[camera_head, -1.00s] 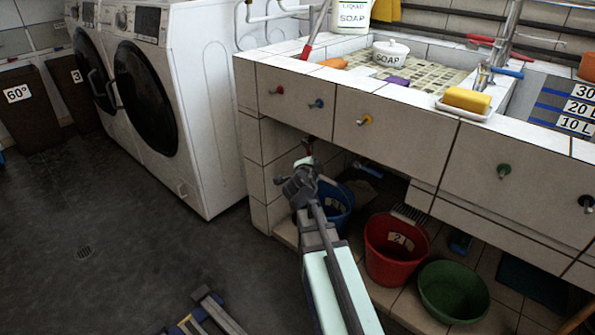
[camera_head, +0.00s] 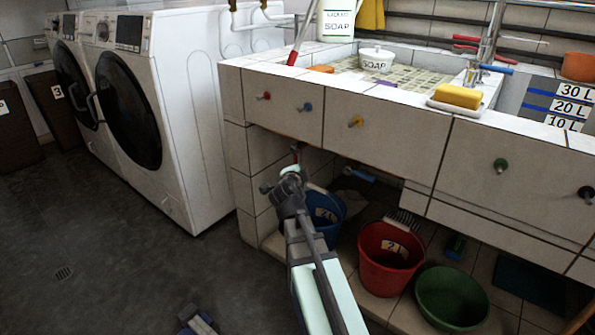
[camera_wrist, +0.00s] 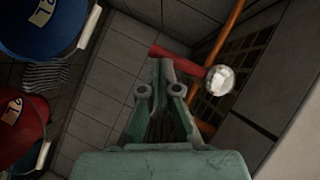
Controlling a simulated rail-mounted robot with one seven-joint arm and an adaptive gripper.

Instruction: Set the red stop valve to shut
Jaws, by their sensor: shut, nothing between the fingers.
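The red stop valve has a red lever (camera_wrist: 185,62) on a round silver hub (camera_wrist: 219,80), seen in the wrist view beside an orange pipe (camera_wrist: 228,35). The lever runs from the hub up and left, across the pipe's line rather than along it. My gripper (camera_wrist: 166,75) is shut and empty, its fingertips close below the lever; I cannot tell if they touch it. In the head view my gripper (camera_head: 292,172) is under the sink's left part, just below a small reddish part (camera_head: 295,152), likely the valve. The arm hides much there.
A blue bucket (camera_head: 328,213), a red bucket (camera_head: 390,258) and a green basin (camera_head: 452,297) stand under the sink. A blue-ended lever (camera_head: 362,174) shows behind. The tiled front (camera_head: 385,135) carries several coloured knobs. Washing machines (camera_head: 190,120) stand left; floor is open before them.

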